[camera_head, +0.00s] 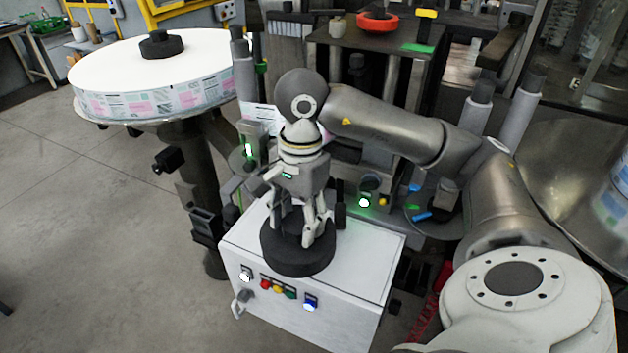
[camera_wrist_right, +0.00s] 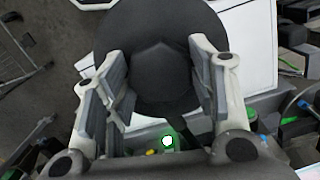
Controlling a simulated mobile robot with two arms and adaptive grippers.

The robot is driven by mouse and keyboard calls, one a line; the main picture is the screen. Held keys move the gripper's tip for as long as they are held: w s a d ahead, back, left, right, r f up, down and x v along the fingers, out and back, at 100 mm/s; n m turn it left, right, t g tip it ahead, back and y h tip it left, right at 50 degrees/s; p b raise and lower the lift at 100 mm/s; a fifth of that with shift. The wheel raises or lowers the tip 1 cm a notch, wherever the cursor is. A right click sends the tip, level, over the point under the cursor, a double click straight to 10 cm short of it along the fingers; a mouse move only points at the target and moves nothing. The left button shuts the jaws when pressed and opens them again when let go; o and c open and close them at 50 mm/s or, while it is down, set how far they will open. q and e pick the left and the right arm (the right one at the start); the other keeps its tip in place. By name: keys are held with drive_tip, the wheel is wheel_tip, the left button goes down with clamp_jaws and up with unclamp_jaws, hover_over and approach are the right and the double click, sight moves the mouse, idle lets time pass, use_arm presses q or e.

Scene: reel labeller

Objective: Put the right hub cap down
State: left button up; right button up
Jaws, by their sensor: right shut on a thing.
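The right hub cap (camera_head: 290,262), a thick black disc with a raised knob, is at the white control cabinet's top (camera_head: 365,240), over its front edge in the head view. Whether it touches the top I cannot tell. My right gripper (camera_head: 298,232) points down from above with its fingers closed on the cap's knob. In the right wrist view the same black disc (camera_wrist_right: 165,22) lies beyond the fingertips of my right gripper (camera_wrist_right: 160,72), with the knob between them. My left gripper is not in view.
A similar black cap (camera_head: 161,45) sits on the white label reel (camera_head: 110,68) at left. The cabinet front carries coloured buttons (camera_head: 278,290). A machine frame with a red ring (camera_head: 377,22) stands behind. Another reel shows at the right edge. Bare floor lies at left.

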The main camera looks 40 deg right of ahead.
drive_tip(key=d+r+m, duration=0.1)
drive_tip(key=d+m, duration=0.1)
drive_tip(key=m, duration=0.1)
drive_tip(key=d+r+m, duration=0.2)
drive_tip(key=m, duration=0.2)
drive_tip(key=d+r+m+t, duration=0.1)
drive_tip(key=d+m, duration=0.1)
drive_tip(key=m, duration=0.1)
drive_tip(key=shift+s+d+r+m+b, duration=0.25)
drive_tip(key=shift+s+d+m+b, duration=0.05)
drive_tip(key=shift+d+b, duration=0.1)
drive_tip(key=shift+m, duration=0.4)
drive_tip(key=w+f+p, duration=0.3)
drive_tip(key=w, duration=0.1)
drive_tip(key=w+a+f+p, duration=0.1)
drive_tip(key=w+f+p, duration=0.1)
drive_tip(key=w+f, duration=0.2)
drive_tip(key=w+a+f+p, duration=0.1)
drive_tip(key=w+f+p, duration=0.2)
drive_tip(key=w+f, duration=0.1)
drive_tip(key=shift+w+f+p, duration=0.25)
drive_tip(key=shift+w+p, duration=0.05)
drive_tip(key=shift+w, duration=0.55)
drive_tip(key=shift+f, duration=0.5)
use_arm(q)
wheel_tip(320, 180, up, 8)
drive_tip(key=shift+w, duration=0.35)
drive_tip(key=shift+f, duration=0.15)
use_arm(e)
drive_tip(key=shift+f, duration=0.1)
